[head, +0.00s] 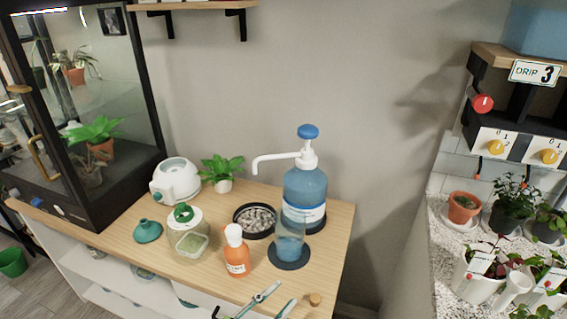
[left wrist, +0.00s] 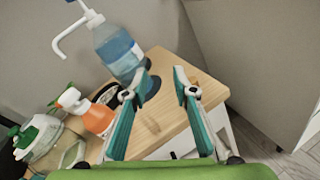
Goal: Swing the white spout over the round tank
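The white spout (head: 275,158) tops a blue-capped pump bottle (head: 305,186) of blue liquid at the table's back right. It points left, its bent tip hanging over the table's rear area. A clear round tank (head: 290,243) with blue liquid stands on a black disc just in front of the bottle; the spout tip is not over it. In the left wrist view, the spout (left wrist: 75,36) points left and down, above the bottle (left wrist: 115,48). My left gripper (head: 279,298) is open and empty over the table's front edge; its fingers (left wrist: 159,80) are spread apart. My right gripper is not in view.
An orange bottle (head: 237,255), a pebble dish (head: 254,219), a green-capped jar (head: 185,221), a white appliance (head: 175,182) and a potted plant (head: 222,172) crowd the left. A glass cabinet (head: 95,100) stands further left. A small cork (head: 314,299) lies near the front edge.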

